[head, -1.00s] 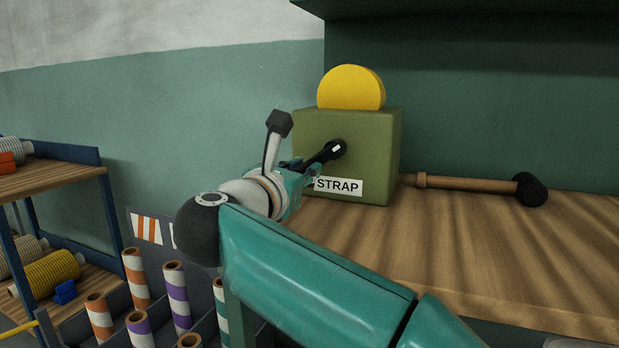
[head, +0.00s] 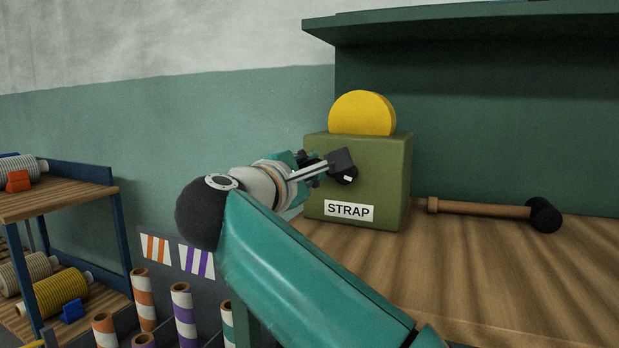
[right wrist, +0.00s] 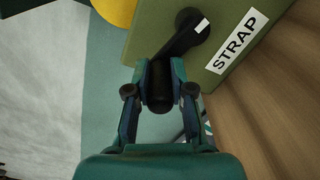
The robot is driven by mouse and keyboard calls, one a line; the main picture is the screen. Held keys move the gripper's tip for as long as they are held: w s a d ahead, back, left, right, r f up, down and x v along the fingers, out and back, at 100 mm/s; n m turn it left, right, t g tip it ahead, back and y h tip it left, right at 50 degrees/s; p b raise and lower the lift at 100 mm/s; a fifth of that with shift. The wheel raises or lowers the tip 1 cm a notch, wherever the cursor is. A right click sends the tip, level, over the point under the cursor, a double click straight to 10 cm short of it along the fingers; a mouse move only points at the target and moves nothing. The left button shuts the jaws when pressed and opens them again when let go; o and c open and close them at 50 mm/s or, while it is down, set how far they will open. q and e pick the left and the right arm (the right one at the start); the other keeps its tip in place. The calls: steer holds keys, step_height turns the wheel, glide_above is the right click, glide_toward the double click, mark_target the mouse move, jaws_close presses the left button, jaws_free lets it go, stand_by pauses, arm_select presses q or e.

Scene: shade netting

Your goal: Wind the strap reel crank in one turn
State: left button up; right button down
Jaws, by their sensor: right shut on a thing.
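The olive-green strap reel box (head: 385,178) stands at the left end of the wooden bench, with a STRAP label and a yellow disc (head: 362,113) on top. Its black crank (right wrist: 178,42) shows in the right wrist view, running from the hub to a black grip (right wrist: 159,88). My right gripper (right wrist: 158,84) is shut around this grip. In the head view my right gripper (head: 309,164) is at the upper left of the box's front face, left of the hub. My wrist part covers most of the crank there. My left gripper is not in view.
A mallet (head: 485,209) lies on the bench (head: 470,262), right of the box. A shelf (head: 470,22) overhangs the back. At the left is a rack (head: 60,204) with spools, and striped rolls (head: 184,315) stand below. The bench front is clear.

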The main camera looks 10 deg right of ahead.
steer(key=shift+s+d+r+m, duration=0.2)
steer(key=shift+d+r+m, duration=0.2)
steer(key=shift+m, duration=0.9)
steer(key=shift+s+d+r+m, duration=0.25)
steer(key=shift+r+m, duration=0.15)
steer(key=shift+m, duration=0.9)
steer(key=shift+s+d+r+m, duration=0.15)
steer(key=shift+d+r+m, duration=0.25)
steer(key=shift+m, duration=0.9)
steer(key=c, duration=1)
jaws_free()
steer(key=shift+a, duration=0.1)
